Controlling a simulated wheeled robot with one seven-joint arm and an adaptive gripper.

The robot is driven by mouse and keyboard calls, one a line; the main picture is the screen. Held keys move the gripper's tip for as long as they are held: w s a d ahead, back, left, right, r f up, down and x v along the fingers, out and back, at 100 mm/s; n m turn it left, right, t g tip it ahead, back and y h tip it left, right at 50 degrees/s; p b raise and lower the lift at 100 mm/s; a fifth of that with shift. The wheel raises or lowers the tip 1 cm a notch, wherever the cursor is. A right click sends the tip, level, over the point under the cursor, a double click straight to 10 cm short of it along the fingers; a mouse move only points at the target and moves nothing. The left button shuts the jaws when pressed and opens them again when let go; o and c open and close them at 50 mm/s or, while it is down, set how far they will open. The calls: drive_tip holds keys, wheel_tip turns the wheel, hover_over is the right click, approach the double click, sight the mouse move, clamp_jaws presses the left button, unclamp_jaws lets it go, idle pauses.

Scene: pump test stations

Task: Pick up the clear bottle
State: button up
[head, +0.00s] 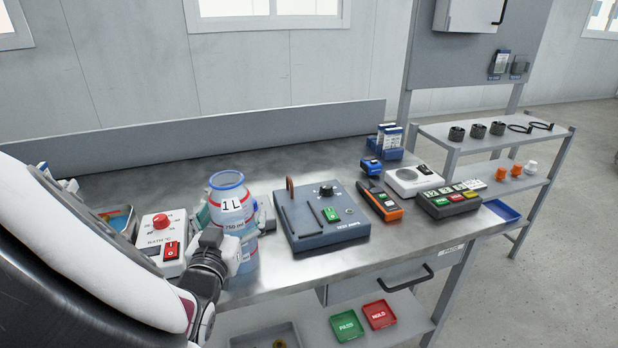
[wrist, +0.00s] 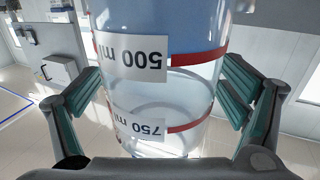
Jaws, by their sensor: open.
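The clear bottle (head: 230,190) stands on the bench in the head view, with a blue rim, red bands and white labels reading 1L and 750 ml. In the wrist view the bottle (wrist: 190,95) fills the middle, its 500 ml and 750 ml labels upside down. My gripper (wrist: 163,100) is open, with one teal-padded finger on each side of the bottle. Whether either pad touches it I cannot tell. In the head view my gripper (head: 232,218) is around the bottle and hides part of its lower body.
A red-knobbed bath control box (head: 158,245) stands close left of the bottle. A grey test pump box (head: 325,218) stands close right. Further right are an orange meter (head: 382,203) and a button box (head: 448,200). Bare bench (head: 290,165) shows behind.

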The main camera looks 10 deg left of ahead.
drive_tip(key=c, duration=1.7)
drive_tip(key=shift+r, duration=0.1)
drive_tip(key=shift+c, duration=0.7)
drive_tip(key=shift+r, duration=0.15)
